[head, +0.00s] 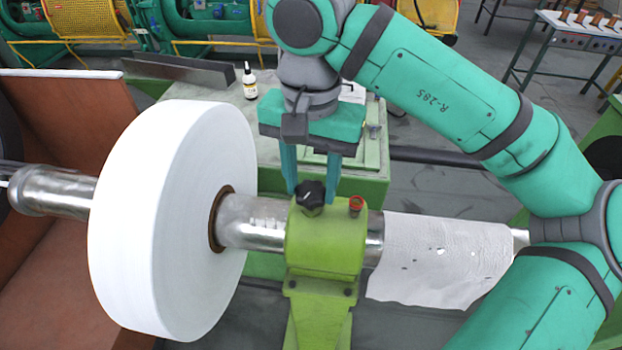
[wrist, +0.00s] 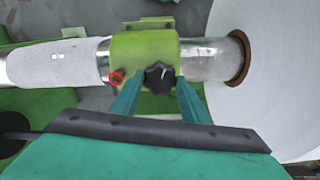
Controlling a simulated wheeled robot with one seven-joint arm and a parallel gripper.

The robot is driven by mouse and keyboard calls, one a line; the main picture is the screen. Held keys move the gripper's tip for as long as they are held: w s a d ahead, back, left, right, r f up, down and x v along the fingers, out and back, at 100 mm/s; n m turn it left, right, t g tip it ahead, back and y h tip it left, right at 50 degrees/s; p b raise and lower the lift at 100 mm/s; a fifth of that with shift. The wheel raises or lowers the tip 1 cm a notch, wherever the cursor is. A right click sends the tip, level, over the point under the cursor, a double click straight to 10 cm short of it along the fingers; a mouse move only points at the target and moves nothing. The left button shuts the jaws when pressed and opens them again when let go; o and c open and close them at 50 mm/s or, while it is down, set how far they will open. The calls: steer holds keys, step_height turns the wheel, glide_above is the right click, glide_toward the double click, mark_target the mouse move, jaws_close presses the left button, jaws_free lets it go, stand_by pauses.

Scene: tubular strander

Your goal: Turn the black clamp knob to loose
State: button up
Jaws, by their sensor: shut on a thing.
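The black clamp knob (head: 311,196) sits on top of the green clamp block (head: 325,243), which is around the metal shaft. A white line shows on the knob's top in the wrist view (wrist: 159,77). My gripper (head: 312,190) points down from above, with a teal finger on either side of the knob. In the wrist view its fingers (wrist: 157,86) are shut on the knob. The lower part of the knob is partly hidden by the fingers.
A red knob (head: 356,205) stands on the block close to the right of my fingers. A large white roll (head: 170,220) is on the shaft at left. A white cloth (head: 440,260) hangs over the shaft at right. A small bottle (head: 249,81) stands on the green cabinet behind.

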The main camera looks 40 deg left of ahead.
mark_target(311, 189)
steer(key=shift+n, duration=0.6)
steer(key=shift+r, duration=0.1)
steer(key=o, duration=1.1)
steer(key=shift+c, duration=0.2)
step_height(311, 189, up, 11)
steer(key=shift+w+f, duration=0.1)
steer(key=shift+f, duration=0.1)
